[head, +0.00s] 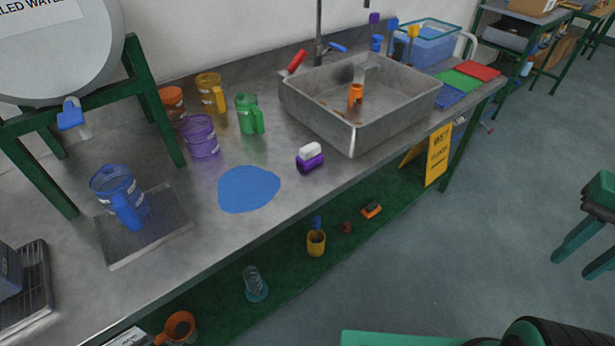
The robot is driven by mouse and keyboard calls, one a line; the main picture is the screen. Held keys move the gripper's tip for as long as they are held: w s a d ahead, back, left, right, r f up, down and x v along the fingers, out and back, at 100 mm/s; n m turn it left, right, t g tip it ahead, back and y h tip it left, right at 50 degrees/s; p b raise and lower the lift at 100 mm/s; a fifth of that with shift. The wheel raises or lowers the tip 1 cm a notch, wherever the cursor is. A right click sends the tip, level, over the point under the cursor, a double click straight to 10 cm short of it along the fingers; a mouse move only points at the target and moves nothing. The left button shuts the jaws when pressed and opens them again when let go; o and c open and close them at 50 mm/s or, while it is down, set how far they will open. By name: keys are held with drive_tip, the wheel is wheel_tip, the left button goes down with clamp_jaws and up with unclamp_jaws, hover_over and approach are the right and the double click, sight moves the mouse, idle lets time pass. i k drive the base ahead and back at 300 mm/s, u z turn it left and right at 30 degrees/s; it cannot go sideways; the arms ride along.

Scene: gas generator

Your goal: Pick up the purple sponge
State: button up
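The purple sponge (310,157) is a small block with a purple body and a white top. It lies on the grey metal counter (290,215) near its front edge, just left of the sink. My gripper (572,268) is at the right edge of the head view, partly cut off. Its two green fingers stand apart with nothing visible between them. It is far to the right of the sponge, over the floor side.
The sink (372,110) stands right of the sponge. A green mug (248,114), a purple mug (201,137) and a blue puddle-like patch (248,189) are to the left. A yellow wet-floor sign (438,155) stands by the counter's right end. Floor in front is clear.

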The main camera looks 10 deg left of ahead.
sight(310, 156)
drive_tip(key=u, duration=0.35)
drive_tip(key=i, duration=0.95)
drive_tip(key=z, duration=0.5)
